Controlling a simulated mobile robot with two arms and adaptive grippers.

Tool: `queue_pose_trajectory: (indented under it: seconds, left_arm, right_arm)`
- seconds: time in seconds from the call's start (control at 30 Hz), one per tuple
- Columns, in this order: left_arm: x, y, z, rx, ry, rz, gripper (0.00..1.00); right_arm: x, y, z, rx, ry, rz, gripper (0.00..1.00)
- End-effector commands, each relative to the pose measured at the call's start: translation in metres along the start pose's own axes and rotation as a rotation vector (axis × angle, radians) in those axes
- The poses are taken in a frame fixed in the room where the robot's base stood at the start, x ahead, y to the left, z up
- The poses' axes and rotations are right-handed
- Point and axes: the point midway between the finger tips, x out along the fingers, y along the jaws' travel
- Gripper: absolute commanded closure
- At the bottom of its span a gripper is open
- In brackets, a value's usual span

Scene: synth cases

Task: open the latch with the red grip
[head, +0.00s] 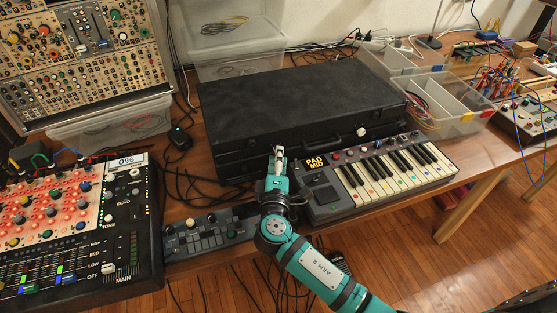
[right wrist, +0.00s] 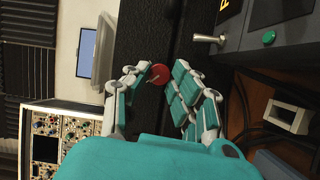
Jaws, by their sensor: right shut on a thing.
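The closed black case (head: 290,95) lies on the wooden bench, and its front side faces me. My right gripper (head: 278,156) is at the left part of that front side. In the right wrist view the red grip (right wrist: 159,74) sits between the fingertips of my right gripper (right wrist: 157,78), which is shut on it. The black case (right wrist: 140,38) runs behind it there. In the head view my fingers hide the red grip, and I cannot tell how far its latch is turned. A pale latch grip (head: 361,132) shows farther right on the case front. My left gripper is not in view.
A small keyboard (head: 345,195) stands close in front of the case, right of my gripper. A small grey mixer (head: 208,235) and loose black cables lie to the left. Clear bins (head: 440,120) stand to the right, and a modular synth (head: 85,50) at the back left.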

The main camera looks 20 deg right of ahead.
Motion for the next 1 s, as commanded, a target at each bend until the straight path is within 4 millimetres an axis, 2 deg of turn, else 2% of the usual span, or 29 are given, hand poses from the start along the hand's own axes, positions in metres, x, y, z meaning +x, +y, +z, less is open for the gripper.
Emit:
queue_pose_trajectory:
  seconds: [0.4, 0.43, 0.57, 0.6, 0.87, 1.0]
  left_arm:
    - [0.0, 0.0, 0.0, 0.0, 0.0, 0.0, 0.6]
    - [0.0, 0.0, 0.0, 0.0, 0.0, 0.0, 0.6]
    - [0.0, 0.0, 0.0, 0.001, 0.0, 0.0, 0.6]
    - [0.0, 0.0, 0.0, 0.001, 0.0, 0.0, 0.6]
    - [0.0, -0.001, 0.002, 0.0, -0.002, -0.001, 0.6]
    - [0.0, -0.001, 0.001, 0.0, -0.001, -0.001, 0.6]
  right_arm:
    - [-0.001, -0.001, 0.0, -0.007, 0.001, 0.0, 1.0]
    - [-0.001, -0.001, 0.0, -0.007, 0.001, 0.0, 0.72]
    - [0.0, -0.001, 0.0, -0.006, 0.001, 0.0, 0.55]
    - [0.0, -0.001, 0.0, -0.006, 0.001, 0.0, 0.54]
    - [-0.002, -0.001, 0.0, -0.005, 0.001, 0.001, 0.54]
    - [-0.015, -0.002, 0.0, -0.005, 0.002, -0.001, 0.54]
